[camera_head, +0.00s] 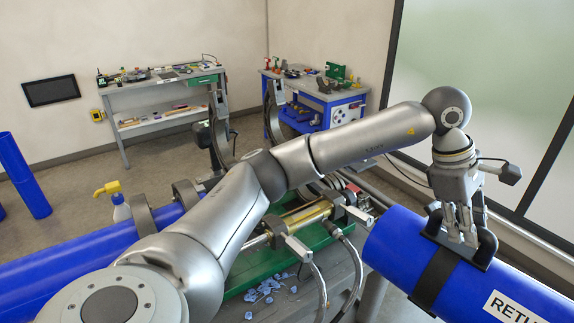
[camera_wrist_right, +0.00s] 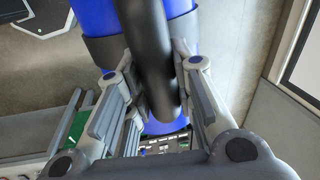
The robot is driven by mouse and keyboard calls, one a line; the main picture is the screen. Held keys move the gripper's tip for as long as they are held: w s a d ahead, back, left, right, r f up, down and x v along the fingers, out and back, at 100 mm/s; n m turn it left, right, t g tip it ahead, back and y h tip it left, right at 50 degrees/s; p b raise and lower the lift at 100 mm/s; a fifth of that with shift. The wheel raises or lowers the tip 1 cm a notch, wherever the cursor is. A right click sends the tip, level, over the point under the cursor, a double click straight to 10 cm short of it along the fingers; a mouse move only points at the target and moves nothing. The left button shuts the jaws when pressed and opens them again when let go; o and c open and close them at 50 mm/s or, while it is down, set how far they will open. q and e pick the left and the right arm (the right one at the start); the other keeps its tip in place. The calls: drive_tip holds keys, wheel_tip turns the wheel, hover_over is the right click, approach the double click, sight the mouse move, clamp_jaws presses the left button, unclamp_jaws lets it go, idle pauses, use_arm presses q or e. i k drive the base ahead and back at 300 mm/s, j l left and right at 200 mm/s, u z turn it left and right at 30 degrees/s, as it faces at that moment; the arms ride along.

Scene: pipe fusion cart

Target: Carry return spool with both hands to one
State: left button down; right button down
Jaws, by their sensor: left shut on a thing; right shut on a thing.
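The return spool (camera_head: 395,248) is a thick blue pipe at the lower right of the head view, with a black band, a black handle and a white label starting "RETU"; the right edge of the picture cuts it off. My left gripper (camera_head: 462,238) is shut on the black handle on top of the pipe. In the right wrist view, my right gripper (camera_wrist_right: 160,85) is shut on a black handle bar (camera_wrist_right: 148,35), with the blue spool (camera_wrist_right: 98,17) behind it. My right gripper does not show in the head view.
A blue pipe (camera_head: 90,252) lies in clamps at left. Two workbenches stand along the back.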

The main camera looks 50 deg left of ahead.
sight(310, 196)
drive_tip(key=i+l+u, duration=0.3)
drive_tip(key=i, duration=0.4)
drive_tip(key=i+l+u, duration=0.3)
drive_tip(key=i, duration=0.4)
drive_tip(key=i+l+u, duration=0.35)
drive_tip(key=i+l, duration=0.25)
drive_tip(key=i+u, duration=0.15)
drive_tip(key=u, duration=0.15)
drive_tip(key=i+u, duration=0.1)
drive_tip(key=u, duration=0.15)
drive_tip(key=j+u, duration=0.2)
drive_tip(key=u, duration=0.2)
drive_tip(key=i+j+u, duration=0.1)
drive_tip(key=u, duration=0.35)
drive_tip(key=i+j+u, duration=0.1)
drive_tip(key=j+u, duration=0.15)
drive_tip(key=u, duration=0.15)
